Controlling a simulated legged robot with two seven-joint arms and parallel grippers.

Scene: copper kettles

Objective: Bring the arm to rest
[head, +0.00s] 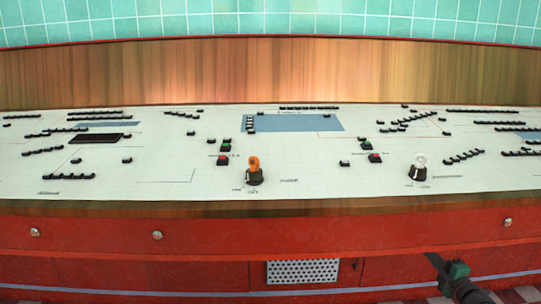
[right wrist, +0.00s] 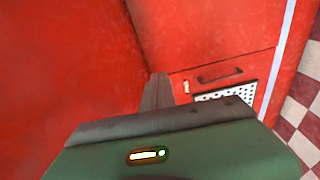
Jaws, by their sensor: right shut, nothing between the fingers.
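My right gripper (head: 436,262) is at the lower right of the head view, below the console's front edge and in front of its red base. In the right wrist view its fingers (right wrist: 157,90) are shut and empty, with the red panel behind them. No contact between the gripper and the panel can be made out. My left gripper is not in view.
A white control desk (head: 330,185) with rows of black switches spans the view. It has an orange-topped knob (head: 254,165) and a clear-topped knob (head: 420,162). The red base (head: 200,240) has a perforated vent (head: 302,271); a checkered floor (right wrist: 301,115) lies right.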

